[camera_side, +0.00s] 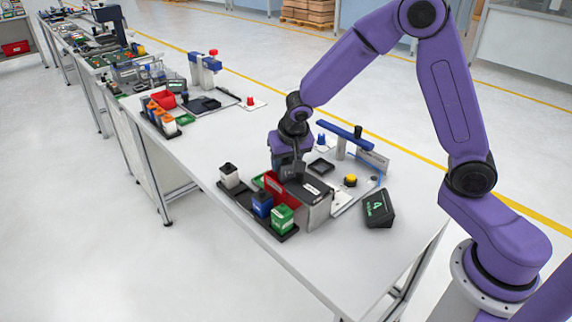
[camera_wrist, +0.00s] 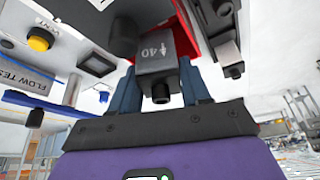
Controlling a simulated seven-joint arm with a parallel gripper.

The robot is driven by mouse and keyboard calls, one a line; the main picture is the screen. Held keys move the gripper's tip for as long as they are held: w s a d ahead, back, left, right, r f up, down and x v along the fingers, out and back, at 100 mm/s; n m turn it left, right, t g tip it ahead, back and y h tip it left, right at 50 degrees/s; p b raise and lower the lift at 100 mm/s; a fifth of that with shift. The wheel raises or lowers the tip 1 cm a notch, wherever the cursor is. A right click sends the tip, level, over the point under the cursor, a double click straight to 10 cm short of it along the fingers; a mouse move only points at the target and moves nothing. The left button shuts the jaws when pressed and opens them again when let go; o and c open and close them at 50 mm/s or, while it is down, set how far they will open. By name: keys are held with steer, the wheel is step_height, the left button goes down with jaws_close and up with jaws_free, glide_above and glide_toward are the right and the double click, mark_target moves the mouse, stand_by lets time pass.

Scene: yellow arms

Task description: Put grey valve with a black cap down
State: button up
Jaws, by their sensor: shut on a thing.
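The grey valve (camera_wrist: 158,68), marked 40 with an arrow, is held between the two dark blue fingers of my gripper (camera_wrist: 160,92) in the wrist view. A black port faces the camera, and a round black part, perhaps its cap, shows beside it. In the side view my gripper (camera_side: 293,166) points down over the red bin (camera_side: 281,191) and the dark grey box at the middle of the bench. The valve is mostly hidden there by the gripper. I cannot tell whether it touches anything below.
A black rack (camera_side: 238,196) at the left holds a pale block with a black top (camera_side: 229,176), a blue block (camera_side: 262,204) and a green block (camera_side: 282,219). A test stand with a blue bar (camera_side: 340,129) and a yellow button (camera_side: 350,180) stand to the right. A black box (camera_side: 379,208) lies near the front.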

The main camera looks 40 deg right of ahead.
steer(key=shift+f, duration=0.55)
steer(key=shift+f, duration=0.6)
steer(key=o, duration=0.9)
steer(key=shift+s+d, duration=0.1)
steer(key=shift+r, duration=0.4)
steer(key=v, duration=1.2)
steer(key=shift+r, duration=0.25)
